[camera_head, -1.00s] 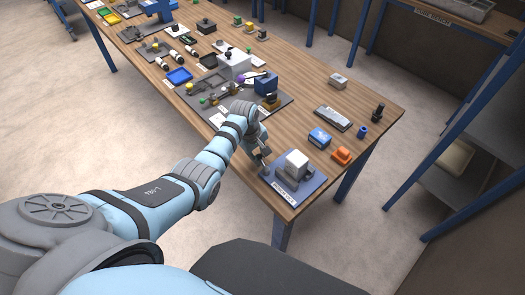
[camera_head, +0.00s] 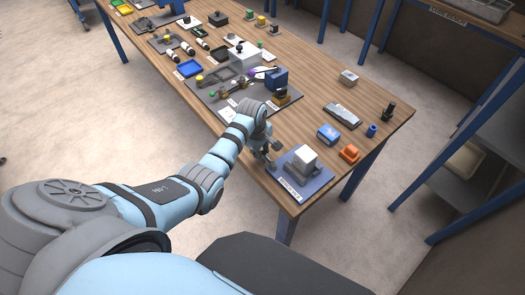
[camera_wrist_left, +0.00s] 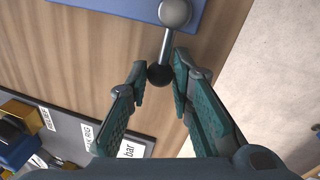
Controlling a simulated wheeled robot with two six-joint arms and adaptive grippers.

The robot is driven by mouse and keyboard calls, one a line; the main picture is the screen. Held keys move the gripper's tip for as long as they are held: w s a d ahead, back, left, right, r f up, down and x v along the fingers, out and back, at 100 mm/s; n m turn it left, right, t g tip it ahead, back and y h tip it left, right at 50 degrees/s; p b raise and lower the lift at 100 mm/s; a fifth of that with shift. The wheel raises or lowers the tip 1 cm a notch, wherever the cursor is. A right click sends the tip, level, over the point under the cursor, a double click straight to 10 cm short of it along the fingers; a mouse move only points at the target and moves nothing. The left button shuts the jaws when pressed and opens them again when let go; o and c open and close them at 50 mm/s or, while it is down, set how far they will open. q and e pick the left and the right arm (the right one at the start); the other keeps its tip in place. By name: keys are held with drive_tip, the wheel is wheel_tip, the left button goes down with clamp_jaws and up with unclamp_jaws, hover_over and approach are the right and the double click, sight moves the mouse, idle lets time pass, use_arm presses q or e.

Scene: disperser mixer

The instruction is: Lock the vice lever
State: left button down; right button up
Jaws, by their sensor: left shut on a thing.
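The vice is a pale grey block (camera_head: 301,158) on a blue base plate (camera_head: 313,185) with a white label, at the near end of the bench. Its lever shows in the left wrist view as a grey rod (camera_wrist_left: 166,45) running from a round grey hub (camera_wrist_left: 175,12) to a black ball knob (camera_wrist_left: 160,75). My left gripper (camera_wrist_left: 161,75) has its two teal fingers on either side of the knob, shut on the lever's end. In the head view my left gripper (camera_head: 271,155) is at the left edge of the vice plate. My right gripper is not in view.
A blue block (camera_head: 328,133), an orange block (camera_head: 349,153) and a flat grey box (camera_head: 342,115) stand right of the vice. A grey mat (camera_head: 285,109) with fixtures lies beyond the arm. Bare wood (camera_head: 305,75) lies between them.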

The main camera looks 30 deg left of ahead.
use_arm(q)
drive_tip(key=c, duration=1.4)
unclamp_jaws()
drive_tip(key=shift+c, duration=0.2)
wheel_tip(320, 180, up, 12)
drive_tip(key=s, duration=0.2)
drive_tip(key=shift+s+a, duration=0.15)
drive_tip(key=shift+s, duration=0.05)
